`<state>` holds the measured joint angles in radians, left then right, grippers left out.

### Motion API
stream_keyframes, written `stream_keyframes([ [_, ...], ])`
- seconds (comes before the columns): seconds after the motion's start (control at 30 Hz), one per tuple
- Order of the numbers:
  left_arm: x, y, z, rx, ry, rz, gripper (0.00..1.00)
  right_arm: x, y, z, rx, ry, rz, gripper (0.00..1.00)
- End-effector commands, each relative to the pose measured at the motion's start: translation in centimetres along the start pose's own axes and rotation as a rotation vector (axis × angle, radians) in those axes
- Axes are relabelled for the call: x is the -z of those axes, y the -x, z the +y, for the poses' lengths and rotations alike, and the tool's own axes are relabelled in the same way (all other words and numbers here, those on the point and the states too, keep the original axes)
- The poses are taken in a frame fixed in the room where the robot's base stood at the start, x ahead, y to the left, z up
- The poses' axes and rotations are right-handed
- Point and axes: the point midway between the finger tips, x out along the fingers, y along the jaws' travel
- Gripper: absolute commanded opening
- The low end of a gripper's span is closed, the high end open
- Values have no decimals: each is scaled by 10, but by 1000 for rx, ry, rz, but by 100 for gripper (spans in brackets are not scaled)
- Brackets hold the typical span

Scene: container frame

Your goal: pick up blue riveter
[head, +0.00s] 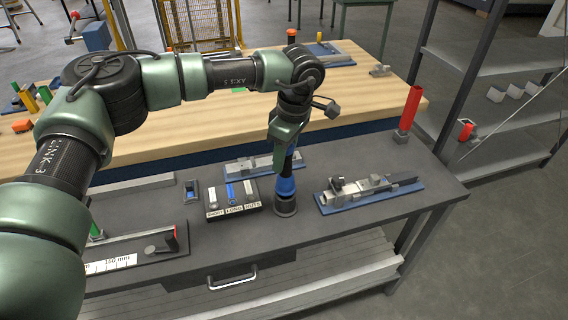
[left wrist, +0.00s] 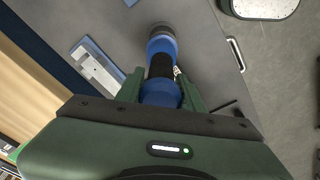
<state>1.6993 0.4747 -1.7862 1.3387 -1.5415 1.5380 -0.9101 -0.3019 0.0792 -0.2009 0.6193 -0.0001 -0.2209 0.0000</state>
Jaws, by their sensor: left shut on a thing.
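The blue riveter (head: 285,186) stands upright on the dark workbench top, with a black and grey base. My left gripper (head: 285,152) comes down on it from above and is shut around its upper part. In the left wrist view the blue riveter (left wrist: 161,62) runs between the two green fingers of my left gripper (left wrist: 163,92), with its black middle band and grey end showing. The riveter's top is partly hidden by the gripper in the head view. My right gripper is not in view.
A labelled tray (head: 232,208) sits just left of the riveter. A blue-based fixture (head: 370,195) lies to the right, another (head: 250,166) behind. A red cylinder (head: 409,108) stands at the back right corner. A wooden table (head: 180,125) is behind the bench.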

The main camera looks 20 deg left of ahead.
Motion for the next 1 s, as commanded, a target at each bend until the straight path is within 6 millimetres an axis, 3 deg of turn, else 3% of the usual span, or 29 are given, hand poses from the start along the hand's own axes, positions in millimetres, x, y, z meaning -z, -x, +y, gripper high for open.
stream_keyframes([
  [0.17, 5, 34, 1, -7, 2, -1, 0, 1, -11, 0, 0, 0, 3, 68],
  [0.6, 21, 145, 1, -6, 1, 0, 0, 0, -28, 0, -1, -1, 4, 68],
  [0.8, 25, 172, 0, -3, 0, 0, 0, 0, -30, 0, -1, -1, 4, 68],
  [1.0, 27, 180, 0, -1, 0, 0, 0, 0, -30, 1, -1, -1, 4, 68],
])
